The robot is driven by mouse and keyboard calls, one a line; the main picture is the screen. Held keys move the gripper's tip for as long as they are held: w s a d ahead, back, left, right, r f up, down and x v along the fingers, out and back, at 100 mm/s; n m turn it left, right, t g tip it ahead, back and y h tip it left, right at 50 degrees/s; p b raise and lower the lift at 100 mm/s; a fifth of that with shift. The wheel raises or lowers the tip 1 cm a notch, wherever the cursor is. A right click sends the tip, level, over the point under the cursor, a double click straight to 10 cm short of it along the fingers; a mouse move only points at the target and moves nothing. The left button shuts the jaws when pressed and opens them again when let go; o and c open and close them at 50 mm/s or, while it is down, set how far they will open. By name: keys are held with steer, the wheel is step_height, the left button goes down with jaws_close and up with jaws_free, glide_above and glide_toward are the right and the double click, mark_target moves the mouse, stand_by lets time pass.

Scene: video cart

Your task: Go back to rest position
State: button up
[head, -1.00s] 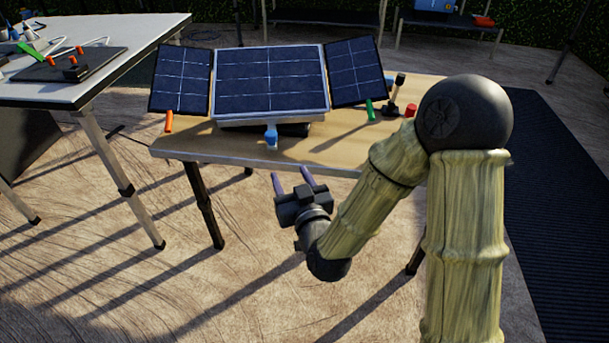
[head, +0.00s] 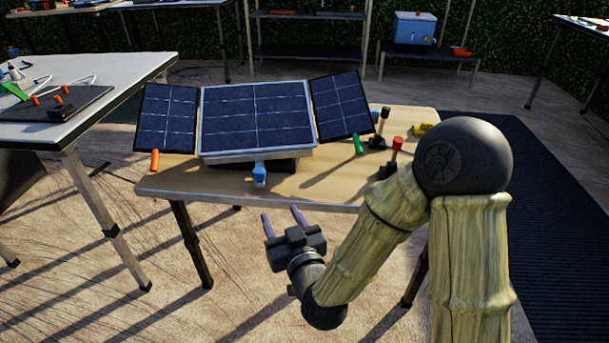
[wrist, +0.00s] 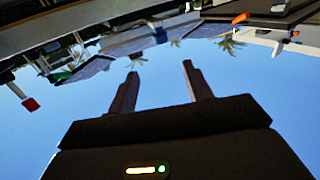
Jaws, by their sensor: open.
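My gripper (head: 284,219) is open and empty in the head view, low in front of the wooden table's near edge. Its two purple-grey fingers point up and toward the table, apart from it. In the wrist view, the two parted fingers (wrist: 158,85) have nothing between them, with blue sky behind. My arm is bent, with its dark elbow joint high at the right. The solar panel (head: 257,118) with two side panels (head: 166,118) (head: 341,105) stands on the wooden table, behind my gripper.
The wooden table (head: 310,193) also holds an orange handle (head: 154,161), a blue handle (head: 259,174), a green handle (head: 358,143), and red-topped (head: 396,145) and black-topped (head: 383,115) levers. A white table (head: 60,130) stands at left. Open floor (head: 180,320) lies in front.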

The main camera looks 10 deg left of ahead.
steer(key=w+d+f+m+g+h+p, duration=0.2)
steer(key=d+g+h+p, duration=0.35)
steer(key=d, duration=0.95)
steer(key=s+d+r+m+g+h+p, duration=0.1)
steer(key=s+d+r+m+g+h, duration=0.15)
steer(key=s+d, duration=0.4)
steer(key=s+d+r+m+g+h+p, duration=0.1)
steer(key=s+d+m+g+h+p, duration=0.2)
steer(key=d, duration=0.7)
step_height(320, 180, up, 38)
steer(key=s+g+p, duration=0.1)
steer(key=p, duration=3.5)
steer(key=shift+p, duration=0.3)
